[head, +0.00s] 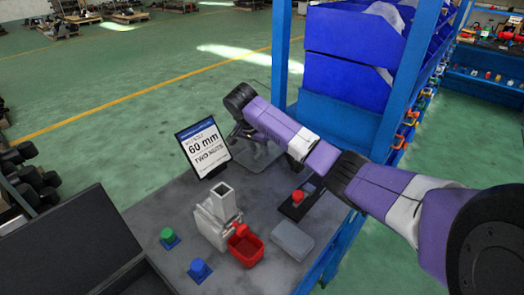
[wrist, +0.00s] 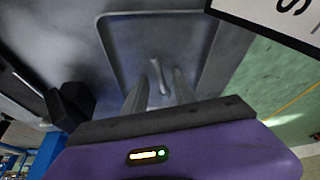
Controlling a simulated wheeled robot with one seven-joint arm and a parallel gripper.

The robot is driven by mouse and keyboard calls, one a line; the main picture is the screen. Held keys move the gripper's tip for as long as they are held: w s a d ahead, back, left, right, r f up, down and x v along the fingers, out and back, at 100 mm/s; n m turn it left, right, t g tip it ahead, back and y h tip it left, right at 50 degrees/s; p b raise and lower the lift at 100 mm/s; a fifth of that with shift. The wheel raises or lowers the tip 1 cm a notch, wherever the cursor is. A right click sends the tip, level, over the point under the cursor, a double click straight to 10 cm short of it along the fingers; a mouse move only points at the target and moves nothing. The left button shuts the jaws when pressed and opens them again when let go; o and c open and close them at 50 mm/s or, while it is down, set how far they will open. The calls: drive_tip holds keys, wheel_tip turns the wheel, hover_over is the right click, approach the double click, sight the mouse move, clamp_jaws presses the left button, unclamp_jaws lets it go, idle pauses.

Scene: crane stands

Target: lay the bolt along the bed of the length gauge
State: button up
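The bolt (wrist: 159,76) is a small grey metal piece lying in a shallow grey tray (wrist: 110,48) in the wrist view. My gripper (wrist: 161,84) is over the tray, its two fingers apart, with the bolt between or just beyond their tips. I see no contact, and the depth gap is unclear.
A sign (head: 205,147) reading 60 mm and two nuts stands at the table's back left. A grey machine (head: 213,222), a red bin (head: 246,248), a grey block (head: 292,240) and green (head: 169,237) and blue (head: 199,269) knobs stand nearer. A blue rack (head: 393,90) rises behind.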

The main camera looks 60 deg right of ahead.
sight(259, 153)
clamp_jaws()
idle(0.6)
wheel_tip(259, 153, up, 19)
drive_tip(key=p, duration=0.5)
drive_tip(key=shift+r, duration=0.15)
